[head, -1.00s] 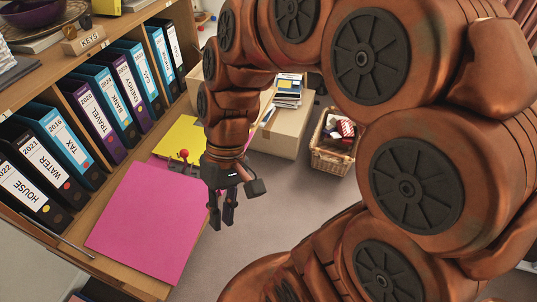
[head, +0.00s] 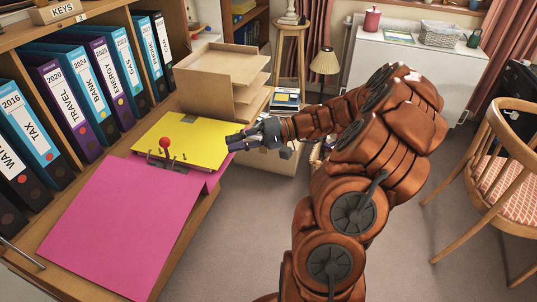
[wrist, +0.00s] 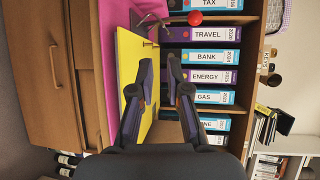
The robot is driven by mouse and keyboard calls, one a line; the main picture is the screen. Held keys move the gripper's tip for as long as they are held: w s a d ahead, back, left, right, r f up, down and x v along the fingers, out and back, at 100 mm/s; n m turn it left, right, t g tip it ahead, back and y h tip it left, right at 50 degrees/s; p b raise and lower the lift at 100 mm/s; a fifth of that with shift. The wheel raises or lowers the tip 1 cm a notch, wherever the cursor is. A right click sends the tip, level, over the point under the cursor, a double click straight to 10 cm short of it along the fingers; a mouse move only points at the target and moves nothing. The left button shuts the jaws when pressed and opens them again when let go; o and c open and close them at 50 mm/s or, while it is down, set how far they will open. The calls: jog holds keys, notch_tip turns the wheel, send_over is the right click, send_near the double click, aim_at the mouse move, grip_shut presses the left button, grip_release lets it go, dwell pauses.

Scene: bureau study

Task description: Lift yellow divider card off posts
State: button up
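A red-knobbed lever (head: 165,143) stands beside the posts. My gripper (head: 233,141) is at the card's right edge; contact is unclear. In the wrist view, the yellow card (wrist: 127,50) is left of and partly behind one finger. The gripper (wrist: 158,70) has its fingers apart there, and I cannot tell whether the card's edge lies between them. The posts also show in the wrist view (wrist: 150,22).
A large pink sheet (head: 110,225) lies on the near side of the posts. Labelled binders (head: 90,75) stand along the left. A cardboard letter tray (head: 220,75) stands behind the card. A wooden chair (head: 490,165) is at right; the floor between is open.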

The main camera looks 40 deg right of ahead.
jog(key=d+f+m+t+h+b, duration=0.1)
jog(key=d+f+t, duration=0.15)
jog(key=d, duration=0.25)
jog(key=d+f+m+t+b, duration=0.1)
jog(key=d+f+m+t, duration=0.15)
jog(key=d, duration=0.35)
jog(key=shift+n, duration=0.45)
jog(key=shift+f+b+x, duration=0.15)
jog(key=shift+b+x, duration=0.1)
jog(key=shift+x, duration=1.25)
jog(key=shift+f+b+x, duration=0.2)
jog(key=shift+b+x, duration=0.05)
jog(key=shift+x, duration=1.3)
jog(key=shift+f+b+x, duration=0.15)
jog(key=shift+b+x, duration=0.1)
jog(key=shift+x, duration=1.25)
jog(key=shift+w+a+b, duration=0.25)
jog(key=shift+a+b, duration=0.05)
jog(key=shift+a, duration=0.3)
grip_shut()
jog(key=shift+r, duration=0.5)
jog(key=shift+d+b, duration=0.1)
jog(key=shift+b, duration=0.55)
